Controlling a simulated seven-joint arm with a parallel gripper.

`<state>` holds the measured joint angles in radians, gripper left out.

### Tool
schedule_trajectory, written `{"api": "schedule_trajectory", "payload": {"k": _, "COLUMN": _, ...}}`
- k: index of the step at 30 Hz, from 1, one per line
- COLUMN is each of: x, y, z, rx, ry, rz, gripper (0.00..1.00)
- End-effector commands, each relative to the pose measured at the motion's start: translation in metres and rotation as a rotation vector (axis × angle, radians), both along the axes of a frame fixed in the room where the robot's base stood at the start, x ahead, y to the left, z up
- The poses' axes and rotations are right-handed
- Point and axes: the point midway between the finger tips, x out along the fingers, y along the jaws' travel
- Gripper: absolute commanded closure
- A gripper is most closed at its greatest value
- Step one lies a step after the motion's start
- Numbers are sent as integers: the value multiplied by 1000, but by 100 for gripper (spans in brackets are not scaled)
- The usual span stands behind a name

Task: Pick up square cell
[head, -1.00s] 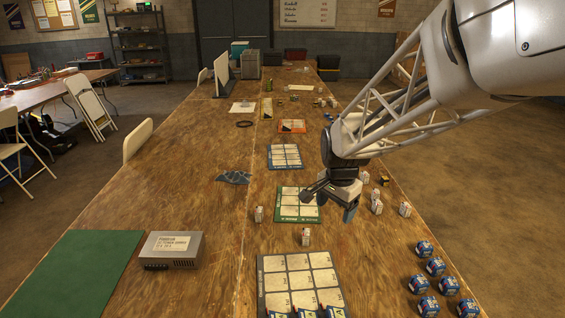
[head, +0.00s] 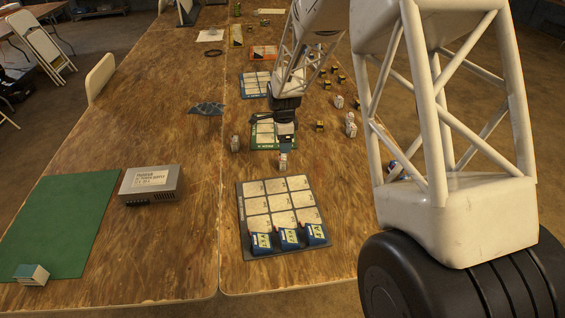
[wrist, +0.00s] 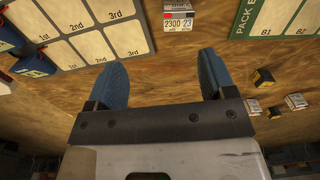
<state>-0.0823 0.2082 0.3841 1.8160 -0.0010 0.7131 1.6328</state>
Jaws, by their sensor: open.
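A small white box-shaped cell (head: 283,161) with a reddish top stands on the wood between the green card and the grey grid mat. In the wrist view the cell (wrist: 178,17) shows printed digits and lies beyond my fingertips, in line with the gap between them but nearer the right finger. My gripper (head: 285,146) is just behind and above it, pointing down. In the wrist view my gripper (wrist: 162,66) has its two blue fingers spread with nothing between them.
The grey grid mat (head: 246,237) holds blue packs in its near row. The green card (head: 257,145) lies behind the cell. Small yellow-black cells (head: 320,125) stand to the right. A grey power supply box (head: 150,183) and green mat (head: 75,225) are at left.

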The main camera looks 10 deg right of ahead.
Motion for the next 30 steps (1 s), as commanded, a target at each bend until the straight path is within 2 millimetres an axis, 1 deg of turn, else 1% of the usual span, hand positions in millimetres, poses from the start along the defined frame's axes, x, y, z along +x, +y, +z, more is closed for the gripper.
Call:
{"api": "schedule_trajectory", "payload": {"k": 1, "x": 7, "y": 2, "z": -13, "rx": 0, "ry": 7, "rz": -27, "gripper": 23}}
{"api": "schedule_trajectory", "payload": {"k": 4, "x": 17, "y": 5, "z": -31, "rx": 0, "ry": 15, "rz": -80, "gripper": 23}}
{"api": "schedule_trajectory", "payload": {"k": 9, "x": 28, "y": 9, "z": -48, "rx": 0, "ry": 19, "rz": -133, "gripper": 23}}
{"api": "schedule_trajectory", "payload": {"k": 12, "x": 30, "y": 9, "z": -52, "rx": 0, "ry": 20, "rz": -144, "gripper": 23}}
{"api": "schedule_trajectory", "payload": {"k": 23, "x": 30, "y": 9, "z": -53, "rx": 0, "ry": 20, "rz": -146, "gripper": 23}}
{"api": "schedule_trajectory", "payload": {"k": 26, "x": 29, "y": 9, "z": -58, "rx": 0, "ry": 21, "rz": -145, "gripper": 23}}
{"api": "schedule_trajectory", "payload": {"k": 30, "x": 29, "y": 9, "z": -70, "rx": 0, "ry": 22, "rz": -145, "gripper": 23}}
